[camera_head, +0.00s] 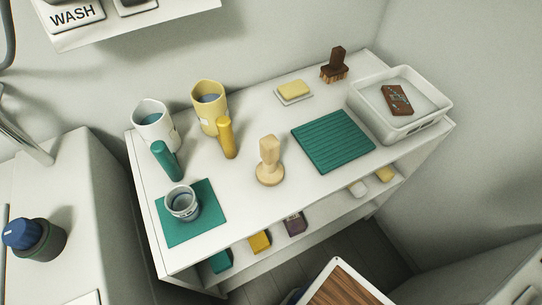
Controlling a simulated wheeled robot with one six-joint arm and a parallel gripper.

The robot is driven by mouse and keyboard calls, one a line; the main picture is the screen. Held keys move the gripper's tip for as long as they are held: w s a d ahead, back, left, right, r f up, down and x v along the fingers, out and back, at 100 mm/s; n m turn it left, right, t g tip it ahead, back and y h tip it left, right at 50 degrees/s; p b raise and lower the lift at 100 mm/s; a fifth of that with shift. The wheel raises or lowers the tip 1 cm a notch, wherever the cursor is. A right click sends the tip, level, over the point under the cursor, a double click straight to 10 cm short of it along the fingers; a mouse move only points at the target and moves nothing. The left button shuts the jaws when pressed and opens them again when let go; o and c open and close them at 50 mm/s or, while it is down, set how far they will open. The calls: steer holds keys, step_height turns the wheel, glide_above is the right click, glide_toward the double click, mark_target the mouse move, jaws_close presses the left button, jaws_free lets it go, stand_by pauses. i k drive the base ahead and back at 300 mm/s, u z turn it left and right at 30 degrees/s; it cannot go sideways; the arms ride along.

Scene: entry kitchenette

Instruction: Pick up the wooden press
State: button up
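The wooden press (269,162) is a pale wood piece with a round base and an upright handle. It stands upright on the white shelf top (235,175), near its front middle, with clear surface around it. My gripper does not show in the head camera view. Nothing touches the press.
Right are a ribbed green mat (333,141) and a white tray (436,119). Behind are a sponge (294,90) and brush (336,67).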

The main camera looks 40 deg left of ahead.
mark_target(269, 172)
steer(key=k, duration=0.95)
steer(key=z, duration=1.25)
steer(key=i, duration=0.95)
steer(key=u, duration=3.1)
